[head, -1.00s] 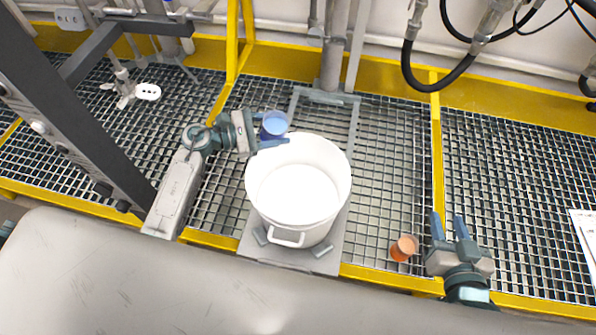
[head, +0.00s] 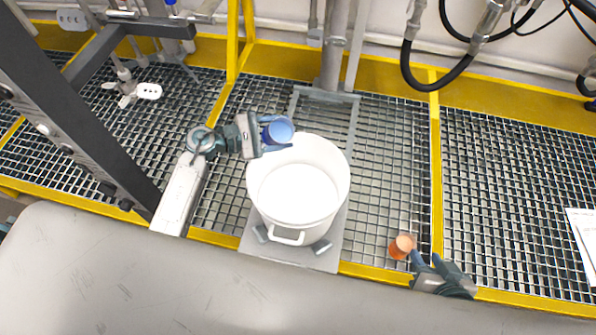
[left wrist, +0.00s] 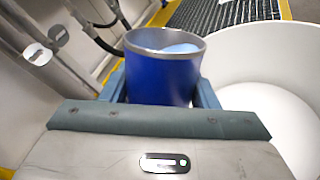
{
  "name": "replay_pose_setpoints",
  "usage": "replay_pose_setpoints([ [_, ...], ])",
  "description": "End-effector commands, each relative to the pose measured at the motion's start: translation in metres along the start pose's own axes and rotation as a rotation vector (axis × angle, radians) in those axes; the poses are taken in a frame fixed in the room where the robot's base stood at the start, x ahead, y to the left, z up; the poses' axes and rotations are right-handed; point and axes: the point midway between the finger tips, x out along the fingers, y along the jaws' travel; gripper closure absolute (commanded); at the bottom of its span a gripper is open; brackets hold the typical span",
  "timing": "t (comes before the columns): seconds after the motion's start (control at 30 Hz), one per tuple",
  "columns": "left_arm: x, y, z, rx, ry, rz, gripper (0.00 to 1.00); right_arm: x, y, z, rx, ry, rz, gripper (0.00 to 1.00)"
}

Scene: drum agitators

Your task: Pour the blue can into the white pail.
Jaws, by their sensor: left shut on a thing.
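The blue can (head: 278,130) is at the upper left rim of the white pail (head: 318,150) in the head view. My left gripper (head: 276,133) is shut on the can. In the left wrist view the blue can (left wrist: 163,75) stands between the fingers, roughly upright, with light blue contents visible inside. The white pail (left wrist: 270,50) is close on its right there. The pail stands upright on a grey plate and looks white inside. My right gripper (head: 430,262) is at the lower right, next to an orange can; its fingers look apart, with nothing between them.
The orange can (head: 402,246) stands on the grating just left of my right gripper. Yellow frame bars (head: 437,180) cross the grating. Black hoses (head: 420,80) hang at the top right. The grating right of the pail is mostly clear.

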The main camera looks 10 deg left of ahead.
Motion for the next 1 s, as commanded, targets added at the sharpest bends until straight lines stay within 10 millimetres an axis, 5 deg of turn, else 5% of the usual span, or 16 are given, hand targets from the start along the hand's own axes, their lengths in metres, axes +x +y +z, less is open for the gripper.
replay_pose_setpoints([
  [1.0, 0.0031, -0.009, -0.0011, 0.13, 0.042, 0.001, 0.75, -0.001, 0.0005, -0.0016, -0.008, -0.016, 0.004, 0.64],
])
